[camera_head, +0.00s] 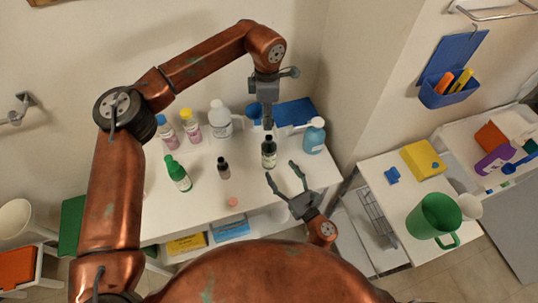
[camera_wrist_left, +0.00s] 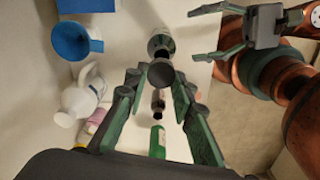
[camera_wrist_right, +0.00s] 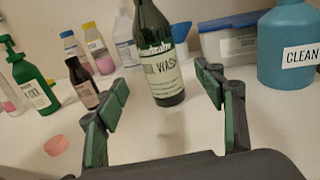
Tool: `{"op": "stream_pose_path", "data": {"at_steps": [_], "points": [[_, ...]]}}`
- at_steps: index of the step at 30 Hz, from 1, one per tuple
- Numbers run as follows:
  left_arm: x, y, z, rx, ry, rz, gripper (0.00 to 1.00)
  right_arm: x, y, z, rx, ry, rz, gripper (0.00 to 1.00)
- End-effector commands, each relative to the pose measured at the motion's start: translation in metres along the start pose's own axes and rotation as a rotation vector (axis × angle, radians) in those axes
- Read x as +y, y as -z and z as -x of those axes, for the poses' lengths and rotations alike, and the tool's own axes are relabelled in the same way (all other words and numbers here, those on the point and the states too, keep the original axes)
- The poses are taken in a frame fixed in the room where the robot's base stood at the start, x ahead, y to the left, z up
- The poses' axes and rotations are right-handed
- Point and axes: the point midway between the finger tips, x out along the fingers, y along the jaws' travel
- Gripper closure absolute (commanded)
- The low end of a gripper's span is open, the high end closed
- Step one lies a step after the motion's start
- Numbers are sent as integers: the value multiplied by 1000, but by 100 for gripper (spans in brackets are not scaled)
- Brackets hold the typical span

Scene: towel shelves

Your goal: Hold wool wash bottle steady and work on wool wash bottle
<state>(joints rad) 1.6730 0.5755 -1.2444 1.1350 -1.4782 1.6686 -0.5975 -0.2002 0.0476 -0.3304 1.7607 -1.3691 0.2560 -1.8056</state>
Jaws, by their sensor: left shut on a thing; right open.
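My left gripper (camera_head: 267,124) is directly above the bottle, pointing down. In the left wrist view its fingers are shut on a dark round cap (camera_wrist_left: 160,75), with the bottle (camera_wrist_left: 161,42) beyond. I cannot tell whether the cap is on the bottle. My right gripper (camera_head: 287,176) is open in front of the bottle, fingers apart either side of its line, not touching it.
Green (camera_head: 177,173) and small brown (camera_head: 223,168) bottles stand to the left. Several capped bottles and a white jug (camera_head: 220,120) are behind. A blue pump bottle (camera_head: 314,137) is close on the right. A pink disc (camera_head: 232,202) lies near the front edge.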

Motion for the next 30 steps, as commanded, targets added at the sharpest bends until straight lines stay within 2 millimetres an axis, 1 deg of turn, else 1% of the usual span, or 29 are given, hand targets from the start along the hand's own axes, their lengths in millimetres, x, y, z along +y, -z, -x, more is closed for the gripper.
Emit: {"op": "stream_pose_path", "data": {"at_steps": [1, 3, 9, 15, 21, 29, 30], "points": [[0, -1, 1, 0, -1, -2, 85, 0, -2, -10, -3, 0, 2, 37], [0, -1, 1, 0, -1, -2, 85, 0, -1, -24, -2, 0, 2, 37], [0, -1, 0, 0, 0, -2, 85, -1, -1, -60, -1, 1, 0, 37], [0, -1, 1, 0, -1, -1, 85, -1, 0, -85, 0, 2, -1, 37], [0, -1, 1, 0, -1, -1, 85, -1, 0, -94, 1, 2, 0, 37], [0, -1, 1, 0, -1, -1, 85, -1, 0, -95, 1, 2, 0, 37], [0, -1, 1, 0, -1, -1, 85, -1, 0, -95, 1, 2, 0, 39]]}}
